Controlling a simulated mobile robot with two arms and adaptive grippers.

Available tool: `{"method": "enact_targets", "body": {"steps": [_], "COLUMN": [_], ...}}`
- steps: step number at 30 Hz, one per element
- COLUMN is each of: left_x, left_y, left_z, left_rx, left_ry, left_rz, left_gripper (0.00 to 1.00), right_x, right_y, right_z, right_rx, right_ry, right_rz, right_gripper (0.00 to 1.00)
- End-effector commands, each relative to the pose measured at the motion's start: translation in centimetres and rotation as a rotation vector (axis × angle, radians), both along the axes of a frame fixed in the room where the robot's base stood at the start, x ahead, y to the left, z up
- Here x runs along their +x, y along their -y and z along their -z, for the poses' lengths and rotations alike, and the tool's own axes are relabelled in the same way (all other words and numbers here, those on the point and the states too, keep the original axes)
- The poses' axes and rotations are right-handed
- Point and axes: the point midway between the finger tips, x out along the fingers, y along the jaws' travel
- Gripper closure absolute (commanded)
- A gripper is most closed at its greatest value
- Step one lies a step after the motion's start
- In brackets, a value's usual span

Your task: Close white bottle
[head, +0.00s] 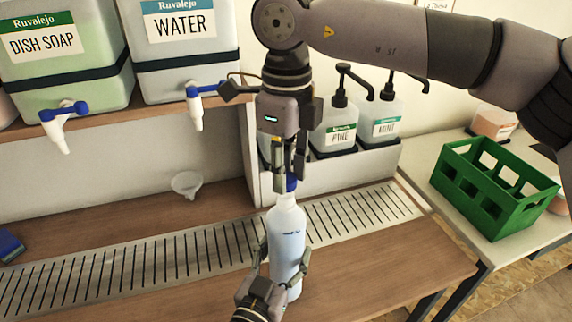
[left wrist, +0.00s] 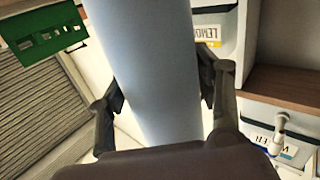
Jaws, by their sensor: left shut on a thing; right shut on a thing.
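A white bottle (head: 287,245) stands upright on the wooden counter, at the front edge of the slotted drain. My left gripper (head: 284,262) is shut around its lower body. The left wrist view shows the bottle (left wrist: 155,70) filling the space between the left gripper's fingers (left wrist: 160,95). A blue cap (head: 291,184) sits at the bottle's neck. My right gripper (head: 290,172) points down from above and is shut on the cap. The fingers partly hide the cap, so I cannot tell how tightly it sits on the neck.
Dish soap (head: 75,50) and water (head: 185,45) drums with taps stand on the shelf at the left. A funnel (head: 187,184) lies behind the drain (head: 160,262). Pump bottles (head: 340,125) stand behind my right gripper. A green crate (head: 490,190) is on the right table.

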Motion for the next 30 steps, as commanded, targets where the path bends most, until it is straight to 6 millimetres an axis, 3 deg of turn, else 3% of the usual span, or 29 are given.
{"method": "enact_targets", "body": {"steps": [30], "left_x": [0.0], "left_y": [0.0], "left_z": [0.0], "left_rx": [-0.001], "left_ry": [-0.001], "left_rz": [0.001], "left_gripper": [0.90], "right_x": [0.0], "right_y": [0.0], "right_z": [1.7], "right_rx": [0.000], "right_ry": [-0.001], "right_rz": [0.000], "right_gripper": [0.81]}}
